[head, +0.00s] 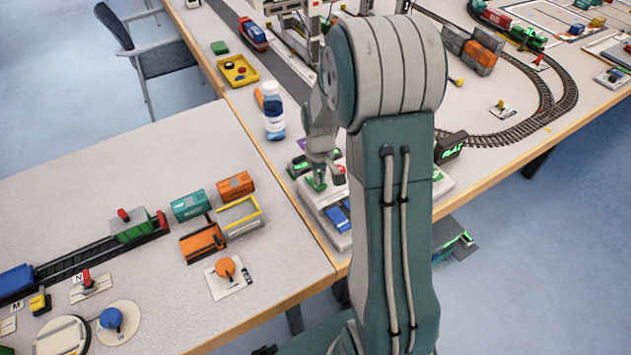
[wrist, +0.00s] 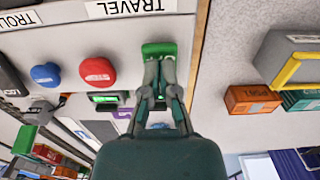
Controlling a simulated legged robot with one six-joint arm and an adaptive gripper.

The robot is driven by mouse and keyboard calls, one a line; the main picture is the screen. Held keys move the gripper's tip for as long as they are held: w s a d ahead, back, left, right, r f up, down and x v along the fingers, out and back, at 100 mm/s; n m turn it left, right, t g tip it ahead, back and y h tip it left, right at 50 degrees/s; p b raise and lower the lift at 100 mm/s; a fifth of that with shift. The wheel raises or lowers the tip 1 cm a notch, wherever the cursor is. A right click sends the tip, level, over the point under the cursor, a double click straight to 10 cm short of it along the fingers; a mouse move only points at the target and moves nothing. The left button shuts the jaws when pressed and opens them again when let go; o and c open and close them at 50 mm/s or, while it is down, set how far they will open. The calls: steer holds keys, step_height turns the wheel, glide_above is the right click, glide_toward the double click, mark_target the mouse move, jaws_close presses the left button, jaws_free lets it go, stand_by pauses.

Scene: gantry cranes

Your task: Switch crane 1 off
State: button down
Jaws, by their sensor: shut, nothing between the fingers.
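A control panel (head: 309,192) stands on the long table, partly hidden behind my arm. In the wrist view a green button (wrist: 160,48) sits on the panel below an upside-down TRAVEL label (wrist: 131,8). A red button (wrist: 97,72) is to its left, and a blue button (wrist: 45,75) farther left. The red button also shows in the head view (head: 340,174). My gripper (wrist: 160,62) is shut and empty, its fingertips at the green button; I cannot tell whether they touch it. It also shows in the head view (head: 318,180). Green-lit displays (wrist: 104,98) are beside the fingers.
A white bottle (head: 273,110) and a yellow tray (head: 238,70) stand beyond the panel. Orange and teal wagons (head: 190,205) lie on the near-left table. Gantry crane legs (head: 310,30) rise at the back, partly hidden by my arm.

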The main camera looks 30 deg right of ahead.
steer(key=shift+f, duration=0.6)
stand_by(0.3)
steer(key=shift+r, duration=3.55)
steer(key=shift+r, duration=0.1)
steer(key=s+a+r+t, duration=0.1)
steer(key=s+a+r, duration=0.2)
steer(key=r, duration=0.3)
steer(key=s+a+r+t, duration=0.1)
steer(key=s+a+r, duration=0.3)
steer(key=r, duration=0.1)
steer(key=s+a+r+t, duration=0.1)
steer(key=s+a+r, duration=0.1)
steer(key=s, duration=0.4)
steer(key=s+a+r+t, duration=0.2)
steer(key=s+a+r, duration=0.1)
steer(key=s, duration=0.3)
steer(key=shift+a+r+t, duration=0.3)
steer(key=shift+a+r, duration=0.05)
steer(key=shift+r, duration=0.3)
